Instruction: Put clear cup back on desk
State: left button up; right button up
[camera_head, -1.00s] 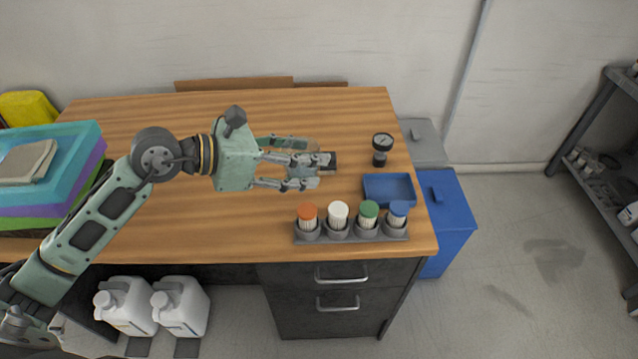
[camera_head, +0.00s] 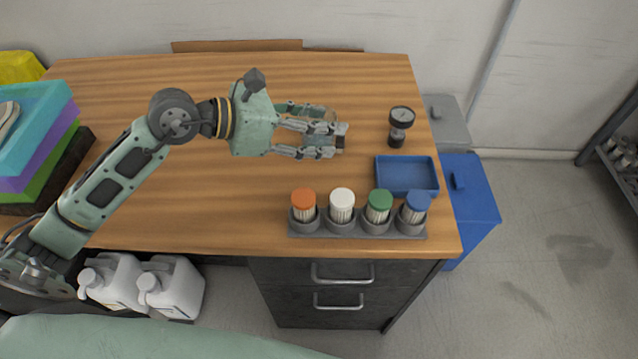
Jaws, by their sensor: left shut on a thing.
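My left gripper (camera_head: 338,138) reaches in from the left over the middle of the wooden desk (camera_head: 220,215). Its fingers are closed around a clear cup (camera_head: 318,126), which shows only faintly between them and is mostly hidden. I cannot tell whether the cup touches the desk top or is held just above it. My right gripper is not in view.
A rack (camera_head: 355,228) with orange, white, green and blue capped containers stands at the desk's front. Stacked coloured boxes (camera_head: 35,150) stand at the left. Desk between is clear.

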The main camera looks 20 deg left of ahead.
pick_arm(q)
jog(key=shift+f, duration=0.7)
notch_tip(320, 180, down, 4)
jog(key=shift+f, duration=2.5)
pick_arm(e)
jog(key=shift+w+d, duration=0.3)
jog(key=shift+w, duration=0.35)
pick_arm(q)
jog(key=shift+f, duration=0.1)
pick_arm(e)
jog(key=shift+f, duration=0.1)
pick_arm(q)
jog(key=o, duration=1.3)
jog(key=shift+c, duration=0.2)
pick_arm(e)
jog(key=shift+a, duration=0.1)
